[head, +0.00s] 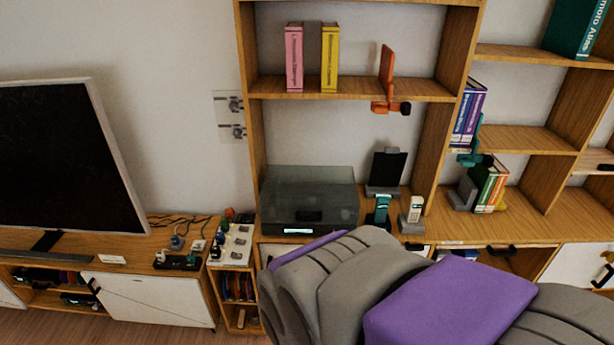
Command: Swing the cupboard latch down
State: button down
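A dark fitting with an orange-brown part (605,270) is on a white cupboard door (575,266) at the far right edge, partly cut off. A black handle (94,287) sits at the upper left of the white door (150,299) under the television. I cannot tell for sure which of these is the latch, or its exact angle. My grey and purple arm fills the bottom middle and hides part of the lower cabinets. My gripper's fingers do not show.
A wooden shelf unit (252,130) holds books, a grey printer-like box (310,206), a dark tablet on a stand (387,168) and phones. A television (60,155) stands left. Some floor (60,328) shows at lower left.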

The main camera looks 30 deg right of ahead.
aim_at(412, 248)
jog(key=z, duration=1.85)
jog(key=i+j+z, duration=0.5)
jog(key=i+j, duration=0.35)
